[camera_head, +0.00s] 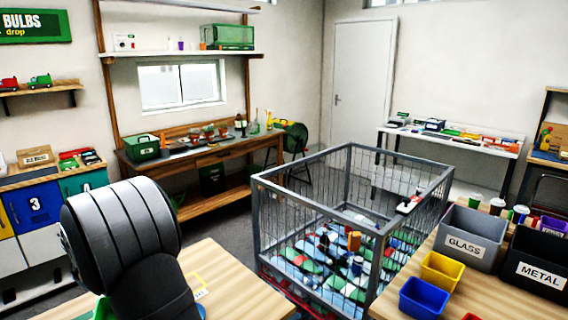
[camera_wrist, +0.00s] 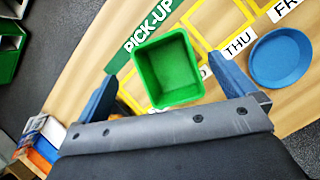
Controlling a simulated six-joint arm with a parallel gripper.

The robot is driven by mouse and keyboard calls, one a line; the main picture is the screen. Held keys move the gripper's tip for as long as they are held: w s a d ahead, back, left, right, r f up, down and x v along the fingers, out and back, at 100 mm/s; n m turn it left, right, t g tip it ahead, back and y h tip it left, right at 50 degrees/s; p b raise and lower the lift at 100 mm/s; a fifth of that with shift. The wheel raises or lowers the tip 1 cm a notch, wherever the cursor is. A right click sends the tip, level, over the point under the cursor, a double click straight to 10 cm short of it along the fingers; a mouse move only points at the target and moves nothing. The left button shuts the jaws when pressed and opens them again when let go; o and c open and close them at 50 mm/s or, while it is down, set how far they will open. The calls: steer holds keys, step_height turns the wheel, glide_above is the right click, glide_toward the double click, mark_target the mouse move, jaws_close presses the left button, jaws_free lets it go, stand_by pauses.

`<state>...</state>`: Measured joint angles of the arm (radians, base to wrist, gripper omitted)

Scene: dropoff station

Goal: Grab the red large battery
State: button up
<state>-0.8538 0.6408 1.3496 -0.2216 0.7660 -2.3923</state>
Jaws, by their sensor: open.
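I cannot make out a red large battery in either view. My gripper (camera_wrist: 165,72) shows in the wrist view with its two blue fingers wide apart. A small empty green bin (camera_wrist: 152,88) shows between the fingers on the wooden table (camera_wrist: 85,58); the view does not tell whether they touch it. In the head view my dark arm hides part of the table at the lower left, and the gripper itself is not seen there.
A blue round dish (camera_wrist: 281,58) lies right of the fingers by yellow day-labelled squares. A wire cage (camera_head: 262,220) holds many mixed small items. Grey GLASS bin (camera_head: 470,228), dark METAL bin (camera_head: 535,285), yellow bin (camera_head: 442,268) and blue bin (camera_head: 420,298) stand on the right table.

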steer(key=c, duration=1)
steer(key=w+d+r+m+g+h, duration=0.1)
steer(key=w+d+r+m+g, duration=0.15)
steer(key=w+d+m, duration=0.65)
steer(key=w+d+r+m+g+h, duration=0.15)
steer(key=w+d+r+m, duration=0.35)
steer(key=m, duration=0.7)
steer(key=f, duration=0.4)
steer(key=a+f, duration=0.1)
steer(key=f, duration=0.3)
steer(key=w+f, duration=0.1)
steer(key=f, duration=0.3)
steer(key=shift+w+a+f, duration=0.1)
steer(key=shift+a+f, duration=0.05)
steer(key=shift+f, duration=0.05)
steer(key=shift+s+f, duration=0.15)
steer(key=shift+f, duration=1.2)
steer(key=shift+s+f, duration=0.15)
steer(key=shift+f, duration=1.15)
